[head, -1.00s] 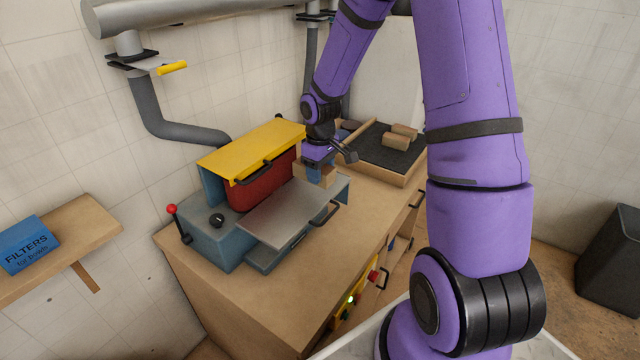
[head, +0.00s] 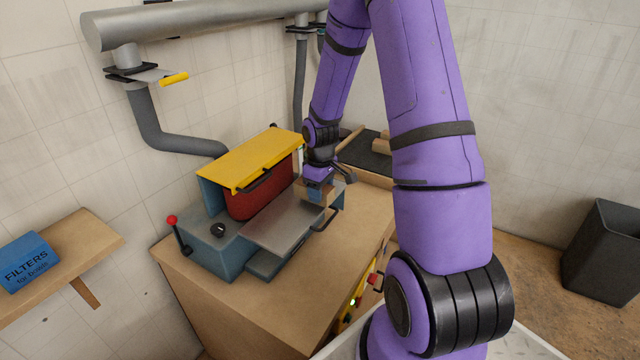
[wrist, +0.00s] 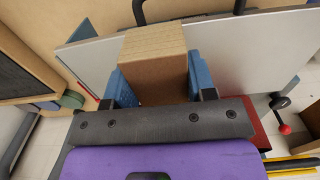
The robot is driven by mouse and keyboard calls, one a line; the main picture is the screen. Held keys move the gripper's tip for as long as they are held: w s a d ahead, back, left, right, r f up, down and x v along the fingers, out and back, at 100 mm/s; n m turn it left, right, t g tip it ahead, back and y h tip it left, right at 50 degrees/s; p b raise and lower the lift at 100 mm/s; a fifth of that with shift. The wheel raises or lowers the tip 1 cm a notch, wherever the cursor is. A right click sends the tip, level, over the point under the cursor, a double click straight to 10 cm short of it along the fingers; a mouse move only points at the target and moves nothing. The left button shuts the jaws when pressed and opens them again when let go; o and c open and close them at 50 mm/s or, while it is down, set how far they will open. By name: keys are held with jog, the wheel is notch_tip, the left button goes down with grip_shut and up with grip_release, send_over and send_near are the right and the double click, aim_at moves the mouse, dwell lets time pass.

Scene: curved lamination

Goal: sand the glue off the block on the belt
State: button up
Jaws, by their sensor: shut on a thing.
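A light brown laminated block (wrist: 155,62) is between the blue fingers of my gripper (wrist: 157,85) in the wrist view. In the head view my gripper (head: 318,188) holds the block (head: 316,193) over the right end of the sander's grey table (head: 285,222). The red belt (head: 258,190) stands upright behind the table, under a yellow hood (head: 245,157). The block looks apart from the belt, but whether it touches the table I cannot tell.
A dark-lined tray (head: 368,157) with wooden blocks (head: 382,143) stands behind my arm. A red-knobbed lever (head: 172,222) is at the sander's left. A shelf with a blue filter box (head: 28,260) is far left. A black bin (head: 603,250) is at right. The bench front (head: 290,295) is clear.

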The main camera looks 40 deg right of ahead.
aim_at(300, 179)
jog(key=shift+f, duration=0.45)
jog(key=shift+w+a+f, duration=0.15)
jog(key=shift+w+a, duration=0.05)
jog(key=shift+w, duration=0.35)
jog(key=shift+w+a+f, duration=0.15)
jog(key=shift+w+a, duration=0.05)
jog(key=shift+w, duration=0.4)
jog(key=shift+w+a+f, duration=0.15)
jog(key=shift+w+a, duration=0.05)
jog(key=shift+w, duration=0.35)
jog(key=shift+w+a, duration=0.25)
jog(key=shift+w, duration=0.4)
jog(key=shift+w+a, duration=0.2)
jog(key=shift+w, duration=0.4)
jog(key=shift+w+a, duration=0.1)
jog(key=shift+w, duration=0.2)
jog(key=shift+s, duration=0.15)
dwell(2.7)
jog(key=shift+s+d, duration=0.2)
jog(key=shift+s, duration=0.3)
jog(key=shift+s+d, duration=0.2)
jog(key=shift+s, duration=0.25)
